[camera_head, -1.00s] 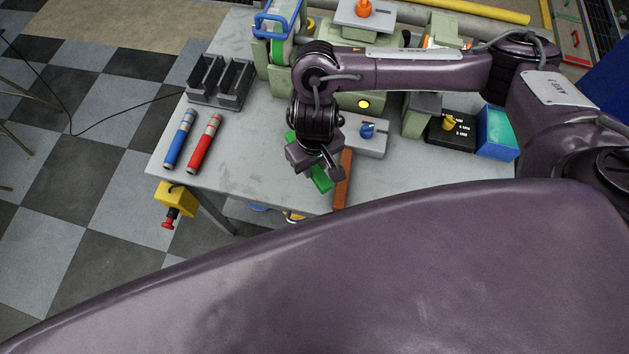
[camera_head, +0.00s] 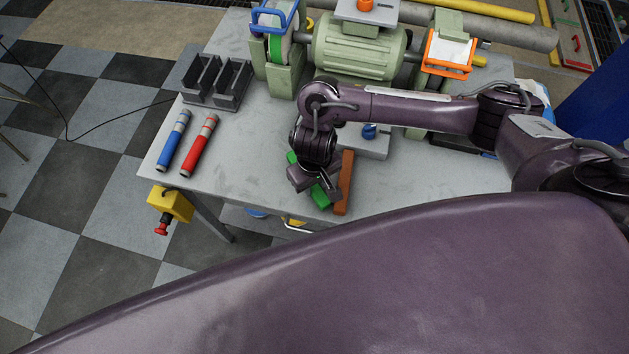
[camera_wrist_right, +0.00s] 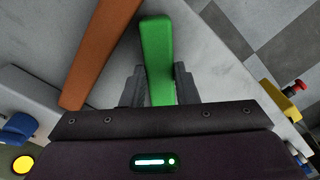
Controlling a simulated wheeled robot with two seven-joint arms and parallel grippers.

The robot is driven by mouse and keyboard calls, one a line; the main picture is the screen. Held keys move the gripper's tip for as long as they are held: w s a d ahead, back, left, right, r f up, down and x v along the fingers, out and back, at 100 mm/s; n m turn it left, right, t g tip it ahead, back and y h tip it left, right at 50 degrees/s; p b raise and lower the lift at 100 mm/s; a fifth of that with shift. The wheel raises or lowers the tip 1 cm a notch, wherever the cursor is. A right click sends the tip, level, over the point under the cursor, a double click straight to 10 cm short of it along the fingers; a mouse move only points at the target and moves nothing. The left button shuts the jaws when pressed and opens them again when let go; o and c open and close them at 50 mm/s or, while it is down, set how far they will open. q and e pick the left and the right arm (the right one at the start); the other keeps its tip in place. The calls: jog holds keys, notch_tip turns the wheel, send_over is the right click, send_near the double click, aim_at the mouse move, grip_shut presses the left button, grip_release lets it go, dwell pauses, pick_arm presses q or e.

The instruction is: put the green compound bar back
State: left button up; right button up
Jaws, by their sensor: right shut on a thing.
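The green compound bar (camera_head: 320,194) lies at the front part of the grey table, partly hidden by my right gripper (camera_head: 316,183). In the right wrist view the green bar (camera_wrist_right: 157,60) passes between the two fingers of my right gripper (camera_wrist_right: 156,85), which is shut on it. I cannot tell whether the bar is clear of the tabletop. A brown bar (camera_head: 344,182) lies just right of it, and it also shows in the right wrist view (camera_wrist_right: 101,50). My left gripper is not in view.
A dark slotted holder (camera_head: 217,82) stands at the table's back left. A blue cylinder (camera_head: 174,140) and a red cylinder (camera_head: 199,145) lie in front of it. A green bench grinder (camera_head: 354,46) stands at the back. A yellow box with a red button (camera_head: 170,204) hangs at the front left edge.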

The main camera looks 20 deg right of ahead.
aim_at(315, 187)
jog(key=o, duration=1)
jog(key=shift+r, duration=0.1)
notch_tip(315, 187, up, 12)
jog(key=p, duration=0.5)
